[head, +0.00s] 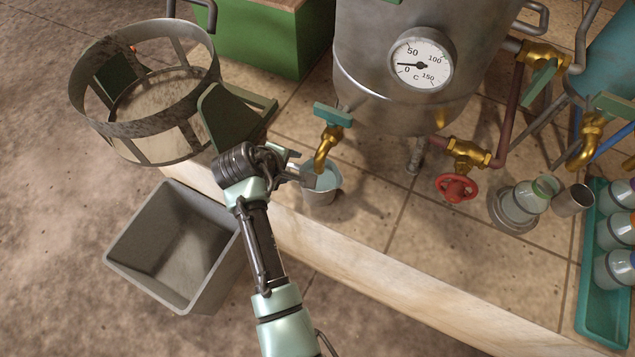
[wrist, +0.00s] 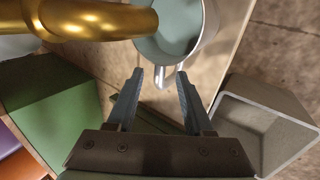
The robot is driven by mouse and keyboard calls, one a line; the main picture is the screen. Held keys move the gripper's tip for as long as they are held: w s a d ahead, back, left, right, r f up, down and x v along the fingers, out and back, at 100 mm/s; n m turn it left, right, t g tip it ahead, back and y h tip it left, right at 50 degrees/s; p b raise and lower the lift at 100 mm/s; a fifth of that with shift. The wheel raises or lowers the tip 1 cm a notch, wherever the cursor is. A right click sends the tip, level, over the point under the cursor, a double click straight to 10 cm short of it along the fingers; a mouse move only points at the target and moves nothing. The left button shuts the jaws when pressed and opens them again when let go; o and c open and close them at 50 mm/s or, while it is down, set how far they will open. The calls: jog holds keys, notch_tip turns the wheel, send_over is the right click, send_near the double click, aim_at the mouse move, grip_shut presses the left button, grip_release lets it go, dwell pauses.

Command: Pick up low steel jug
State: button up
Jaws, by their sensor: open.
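The low steel jug (head: 321,198) stands on the tiled bench under a brass spout (head: 327,147) and looks upright. It holds pale blue-grey liquid, and in the wrist view the jug (wrist: 207,40) is partly covered by the spout (wrist: 90,20). My gripper (head: 301,178) is at the left side of the jug in the head view. In the wrist view my gripper (wrist: 160,73) is open, with the jug's handle (wrist: 161,78) at or between its fingertips. I cannot tell whether a finger touches it.
The large steel still (head: 400,90) with its dial rises behind the jug. A red valve wheel (head: 456,188) and several jars are to the right. A grey bin (head: 170,245) and a round mesh basket (head: 150,95) are on the left. The bench front edge runs close by the jug.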

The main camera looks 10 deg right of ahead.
jog(key=shift+x, duration=1.05)
grip_shut()
jog(key=shift+r, duration=0.1)
dwell(0.5)
